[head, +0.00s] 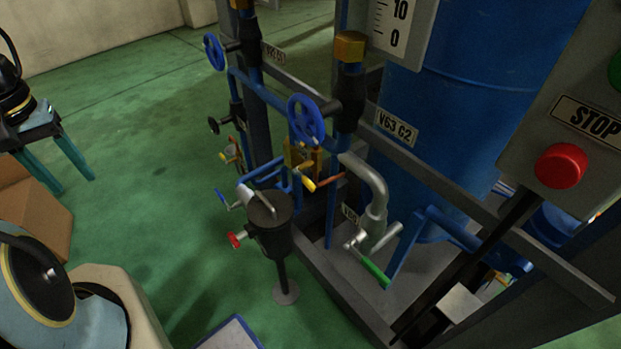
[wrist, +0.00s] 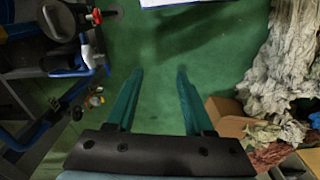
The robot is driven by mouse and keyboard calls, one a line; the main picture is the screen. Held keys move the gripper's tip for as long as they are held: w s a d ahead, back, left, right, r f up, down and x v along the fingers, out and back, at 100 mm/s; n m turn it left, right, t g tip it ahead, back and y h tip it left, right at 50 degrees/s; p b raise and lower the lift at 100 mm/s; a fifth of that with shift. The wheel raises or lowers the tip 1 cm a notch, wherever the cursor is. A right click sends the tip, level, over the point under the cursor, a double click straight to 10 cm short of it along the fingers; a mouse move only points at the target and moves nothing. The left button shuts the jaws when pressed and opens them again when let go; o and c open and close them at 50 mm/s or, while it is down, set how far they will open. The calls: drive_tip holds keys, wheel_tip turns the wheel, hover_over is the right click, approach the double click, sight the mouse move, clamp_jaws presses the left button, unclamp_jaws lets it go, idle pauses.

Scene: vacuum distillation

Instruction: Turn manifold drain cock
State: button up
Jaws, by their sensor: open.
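The pipe manifold stands at the centre of the head view with several small cocks; which one is the drain cock I cannot tell. A red-handled cock (head: 236,239) sits on the side of a dark pot (head: 268,212); its red handle also shows at the top left of the wrist view (wrist: 97,15). A blue-handled cock (head: 222,198) is just above it. A green-handled cock (head: 375,272) is on the grey pipe to the right. A yellow-and-orange-handled cock (head: 318,183) is higher up. My gripper (wrist: 158,74) is open and empty above the floor, apart from the cocks.
Blue handwheels (head: 306,119) stick out from the manifold. A blue tank (head: 480,95) and a panel with a red stop button (head: 561,166) stand right. A cardboard box (wrist: 228,116) and crumpled cloth (wrist: 285,60) lie right in the wrist view. Green floor (head: 150,150) is clear left of the manifold.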

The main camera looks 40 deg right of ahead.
drive_tip(key=s+d+f+m+g+b, duration=0.2)
drive_tip(key=s+d+f+m+g, duration=0.25)
drive_tip(key=d+f, duration=0.5)
drive_tip(key=m+g+h+b, duration=0.3)
drive_tip(key=m+g+h, duration=0.2)
drive_tip(key=m+g, duration=0.5)
approach(315, 188)
drive_tip(key=shift+s+d+f+n+g, duration=0.1)
drive_tip(key=shift+d+f+n+g, duration=0.15)
drive_tip(key=shift+f+n+g, duration=0.25)
drive_tip(key=shift+s+d+f+n+g, duration=0.1)
drive_tip(key=shift+d+f+n+g, duration=0.15)
drive_tip(key=shift+f+n, duration=0.35)
drive_tip(key=p+x, duration=0.2)
drive_tip(key=x, duration=0.8)
drive_tip(key=shift+s+d+r, duration=0.1)
drive_tip(key=shift+s+d, duration=0.05)
drive_tip(key=shift+c, duration=0.4)
clamp_jaws()
